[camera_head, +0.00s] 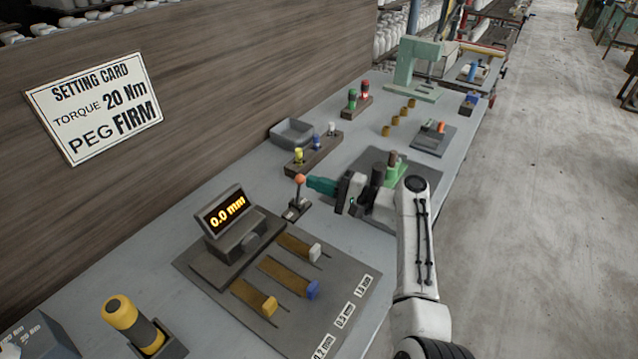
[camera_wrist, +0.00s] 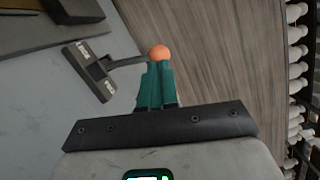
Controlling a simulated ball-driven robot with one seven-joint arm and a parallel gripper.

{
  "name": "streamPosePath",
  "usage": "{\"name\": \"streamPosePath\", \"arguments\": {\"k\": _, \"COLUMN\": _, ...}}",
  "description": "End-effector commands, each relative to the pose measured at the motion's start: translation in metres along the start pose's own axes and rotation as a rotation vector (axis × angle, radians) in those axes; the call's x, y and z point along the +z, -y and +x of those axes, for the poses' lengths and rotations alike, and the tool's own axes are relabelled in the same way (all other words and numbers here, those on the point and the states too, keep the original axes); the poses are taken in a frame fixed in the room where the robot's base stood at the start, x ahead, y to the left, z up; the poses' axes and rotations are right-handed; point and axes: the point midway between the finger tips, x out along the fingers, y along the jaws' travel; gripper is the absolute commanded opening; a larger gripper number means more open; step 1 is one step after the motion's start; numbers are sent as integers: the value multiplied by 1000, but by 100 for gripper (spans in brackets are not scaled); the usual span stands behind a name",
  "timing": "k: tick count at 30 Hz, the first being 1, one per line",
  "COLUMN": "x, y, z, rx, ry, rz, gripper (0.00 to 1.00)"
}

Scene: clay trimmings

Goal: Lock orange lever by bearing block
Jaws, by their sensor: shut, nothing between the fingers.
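The orange lever (camera_head: 300,179) is a thin dark stick with an orange ball knob, standing on a small dark base with pale labels on the bench. In the wrist view its knob (camera_wrist: 159,52) shows right at the tips of my gripper, and its base (camera_wrist: 90,72) lies to the left. My gripper (camera_head: 311,182) has teal fingers that are shut with nothing between them. The fingertips (camera_wrist: 158,64) are at the knob; I cannot tell whether they touch it. I cannot make out a part that is surely the bearing block.
A gauge reading 0.0 mm (camera_head: 227,211) stands on a plate with white, blue and yellow sliders. A peg rack (camera_head: 314,156) and a grey tray (camera_head: 291,131) are behind the lever. A green press (camera_head: 413,66) stands farther back. A setting card (camera_head: 95,106) hangs on the wooden wall.

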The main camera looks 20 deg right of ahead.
Motion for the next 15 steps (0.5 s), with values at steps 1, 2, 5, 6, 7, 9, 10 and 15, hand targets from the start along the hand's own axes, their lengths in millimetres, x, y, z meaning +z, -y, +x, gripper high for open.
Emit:
{"name": "streamPosePath", "arguments": {"k": 1, "x": 1, "y": 0, "z": 1, "rx": 3, "ry": 1, "rz": -11, "gripper": 0}}
{"name": "streamPosePath", "arguments": {"k": 2, "x": 2, "y": 0, "z": 1, "rx": 4, "ry": 2, "rz": -20, "gripper": 0}}
{"name": "streamPosePath", "arguments": {"k": 5, "x": 5, "y": 0, "z": 2, "rx": 12, "ry": 2, "rz": -55, "gripper": 0}}
{"name": "streamPosePath", "arguments": {"k": 6, "x": 6, "y": 0, "z": 2, "rx": 16, "ry": 2, "rz": -73, "gripper": 0}}
{"name": "streamPosePath", "arguments": {"k": 7, "x": 7, "y": 0, "z": 2, "rx": 20, "ry": 2, "rz": -88, "gripper": 0}}
{"name": "streamPosePath", "arguments": {"k": 9, "x": 10, "y": 1, "z": 3, "rx": 28, "ry": 2, "rz": -127, "gripper": 0}}
{"name": "streamPosePath", "arguments": {"k": 10, "x": 12, "y": 1, "z": 3, "rx": 32, "ry": 2, "rz": -147, "gripper": 0}}
{"name": "streamPosePath", "arguments": {"k": 15, "x": 22, "y": 0, "z": 6, "rx": 57, "ry": 4, "rz": -269, "gripper": 0}}
